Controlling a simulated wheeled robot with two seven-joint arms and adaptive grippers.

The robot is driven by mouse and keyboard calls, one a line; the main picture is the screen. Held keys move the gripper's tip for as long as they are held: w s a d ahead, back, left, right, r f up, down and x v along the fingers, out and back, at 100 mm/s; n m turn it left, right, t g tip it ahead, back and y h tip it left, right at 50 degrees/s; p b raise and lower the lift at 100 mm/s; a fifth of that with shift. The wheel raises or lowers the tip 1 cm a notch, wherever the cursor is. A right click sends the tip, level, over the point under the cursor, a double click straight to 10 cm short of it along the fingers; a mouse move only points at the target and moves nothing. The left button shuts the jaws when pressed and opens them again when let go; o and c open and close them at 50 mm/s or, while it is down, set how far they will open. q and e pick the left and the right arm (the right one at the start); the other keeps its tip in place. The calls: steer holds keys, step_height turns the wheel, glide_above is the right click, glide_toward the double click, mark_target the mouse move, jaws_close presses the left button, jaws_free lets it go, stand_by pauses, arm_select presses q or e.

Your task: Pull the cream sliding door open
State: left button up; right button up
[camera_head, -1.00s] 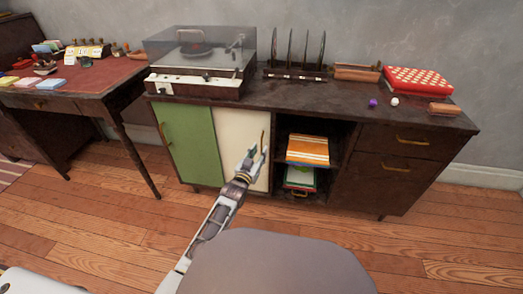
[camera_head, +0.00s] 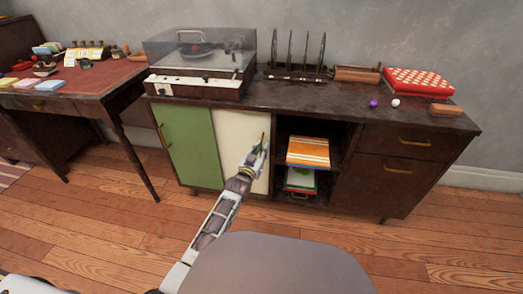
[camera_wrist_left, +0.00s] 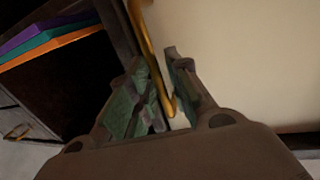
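The cream sliding door (camera_head: 230,135) is the pale panel in the middle of the low dark cabinet, and it fills the right of the left wrist view (camera_wrist_left: 240,60). Its upright brass handle (camera_head: 263,138) is near its right edge. My left gripper (camera_head: 257,150) is at the handle's lower part. In the left wrist view, the handle (camera_wrist_left: 148,35) runs down between the two fingers (camera_wrist_left: 155,62), with a gap still showing, so the gripper looks open around it. Contact cannot be told. My right gripper is out of view.
A green door (camera_head: 190,145) is left of the cream one. Right of it is an open compartment with orange-covered records (camera_head: 308,151) and drawers (camera_head: 395,150). A turntable (camera_head: 200,60) stands on the cabinet (camera_head: 290,97). A desk (camera_head: 85,90) stands left; the wood floor in front shows bare.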

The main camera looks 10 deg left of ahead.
arm_select(q)
jaws_close()
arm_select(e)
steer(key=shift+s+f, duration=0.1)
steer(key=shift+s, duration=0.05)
arm_select(q)
steer(key=shift+a, duration=0.1)
steer(key=a, duration=0.1)
steer(key=p, duration=0.5)
glide_toward(224, 137)
steer(key=w, duration=0.1)
steer(key=w+d, duration=0.1)
steer(key=w, duration=0.1)
steer(key=w+d, duration=0.1)
steer(key=w, duration=0.1)
steer(key=shift+d+f, duration=0.1)
steer(key=shift+d, duration=0.05)
steer(key=shift+a, duration=0.65)
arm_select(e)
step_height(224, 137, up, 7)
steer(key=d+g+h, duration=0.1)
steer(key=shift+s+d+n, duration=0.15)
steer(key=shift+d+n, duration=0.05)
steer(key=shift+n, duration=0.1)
arm_select(q)
steer(key=shift+o, duration=2.1)
jaws_free()
